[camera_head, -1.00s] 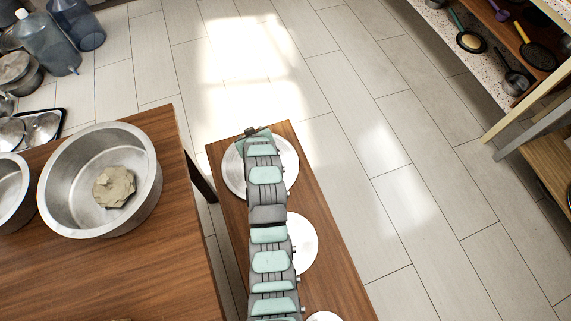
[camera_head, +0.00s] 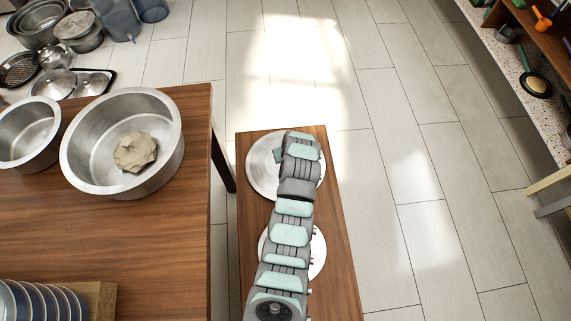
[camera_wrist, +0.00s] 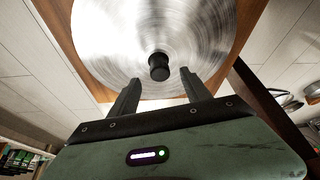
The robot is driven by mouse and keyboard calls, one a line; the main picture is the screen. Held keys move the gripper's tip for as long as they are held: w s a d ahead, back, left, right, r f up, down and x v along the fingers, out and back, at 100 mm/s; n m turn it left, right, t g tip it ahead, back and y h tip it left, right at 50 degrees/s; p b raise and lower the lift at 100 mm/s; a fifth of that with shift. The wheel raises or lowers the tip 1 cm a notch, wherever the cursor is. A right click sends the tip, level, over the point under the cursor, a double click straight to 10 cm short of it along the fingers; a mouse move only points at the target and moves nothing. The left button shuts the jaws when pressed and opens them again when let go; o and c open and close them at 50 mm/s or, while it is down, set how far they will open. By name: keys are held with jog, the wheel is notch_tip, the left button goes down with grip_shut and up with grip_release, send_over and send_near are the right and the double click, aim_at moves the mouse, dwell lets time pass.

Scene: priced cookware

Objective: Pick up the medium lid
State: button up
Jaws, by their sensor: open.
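Two round metal lids lie on the narrow wooden bench in the head view. The far lid (camera_head: 262,168) looks the larger; the other lid (camera_head: 318,252), nearer, is partly covered by my arm. My arm reaches over both, and its end is above the far lid. In the wrist view a brushed metal lid (camera_wrist: 105,45) with a black knob (camera_wrist: 159,66) fills the upper middle. My gripper (camera_wrist: 160,77) is open and empty, its fingertips on either side of the knob's near side. I cannot tell if they touch the lid.
The bench (camera_head: 340,270) has bare wood along its right side. To its left, a wooden table (camera_head: 195,240) holds a metal pot (camera_head: 90,160) with a beige lump, another pot (camera_head: 25,140), and a plate rack (camera_head: 103,300). Tiled floor at right is open up to shelving (camera_head: 510,80).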

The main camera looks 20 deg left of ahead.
jog(key=b+x, duration=0.2)
jog(key=x, duration=0.3)
jog(key=shift+r, duration=0.1)
jog(key=shift+c, duration=0.2)
grip_shut()
dwell(0.6)
